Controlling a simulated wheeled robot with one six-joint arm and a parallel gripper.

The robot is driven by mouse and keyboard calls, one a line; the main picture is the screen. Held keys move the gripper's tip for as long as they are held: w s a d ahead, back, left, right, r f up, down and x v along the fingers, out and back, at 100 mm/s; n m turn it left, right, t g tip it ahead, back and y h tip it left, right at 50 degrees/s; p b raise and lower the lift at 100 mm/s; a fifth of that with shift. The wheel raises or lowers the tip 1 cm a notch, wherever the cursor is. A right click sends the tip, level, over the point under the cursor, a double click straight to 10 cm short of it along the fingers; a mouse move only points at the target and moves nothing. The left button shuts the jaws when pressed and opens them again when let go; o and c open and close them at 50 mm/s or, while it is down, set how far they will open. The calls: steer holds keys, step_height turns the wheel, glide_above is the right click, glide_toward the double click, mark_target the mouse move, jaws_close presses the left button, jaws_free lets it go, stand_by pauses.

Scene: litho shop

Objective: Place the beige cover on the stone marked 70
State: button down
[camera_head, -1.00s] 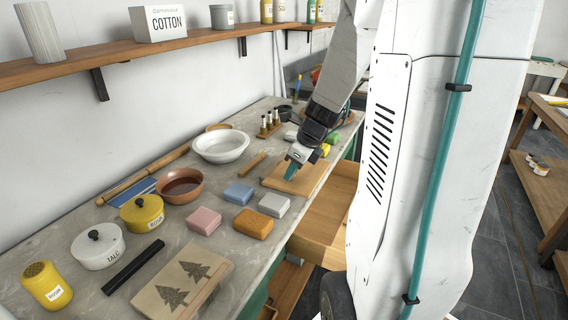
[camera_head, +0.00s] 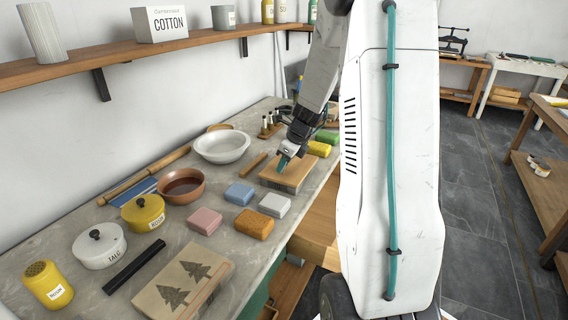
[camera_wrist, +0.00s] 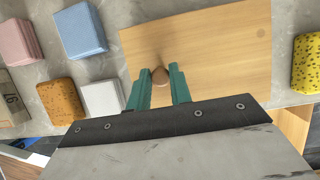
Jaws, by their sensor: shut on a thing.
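The beige cover (camera_head: 292,169) is a flat wooden-looking board with a small round knob (camera_wrist: 160,76). My gripper (camera_head: 283,163) is shut on that knob, and the teal fingers show on either side of it in the wrist view (camera_wrist: 159,88). The cover is over the worktop near its front edge. A pale block side (camera_head: 280,186) shows under the cover's near edge; I cannot tell whether it is touching or apart. No mark reading 70 is legible. A stone printed with two trees (camera_head: 178,291) lies uncovered at the near end.
Pink (camera_head: 205,221), blue (camera_head: 239,193), orange (camera_head: 254,223) and grey (camera_head: 274,205) blocks lie left of the cover. A yellow sponge (camera_wrist: 306,62) lies right of it. A white bowl (camera_head: 221,146) and brown bowl (camera_head: 181,186) stand behind. A drawer (camera_head: 316,235) is partly hidden.

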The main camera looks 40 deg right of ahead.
steer(key=c, duration=1.3)
jaws_free()
steer(key=shift+o, duration=0.2)
steer(key=v, duration=1.2)
steer(key=s+a+r+n+g, duration=0.1)
steer(key=s+a+r+n, duration=0.15)
steer(key=a+n, duration=0.35)
steer(key=s+a+r+n, duration=0.25)
steer(key=a+n, duration=0.25)
steer(key=a, duration=0.3)
steer(key=s+a+r+n+g, duration=0.1)
steer(key=s+a+n, duration=0.35)
steer(key=a, duration=0.25)
steer(key=s+a+n, duration=0.3)
steer(key=s+n, duration=0.4)
steer(key=n, duration=0.1)
steer(key=s+a+n+g+h, duration=0.1)
steer(key=s+a+n, duration=0.3)
steer(key=s+n, duration=0.3)
steer(key=shift+a+f+n+h, duration=0.3)
steer(key=shift+f+n, duration=0.15)
steer(key=shift+n, duration=0.2)
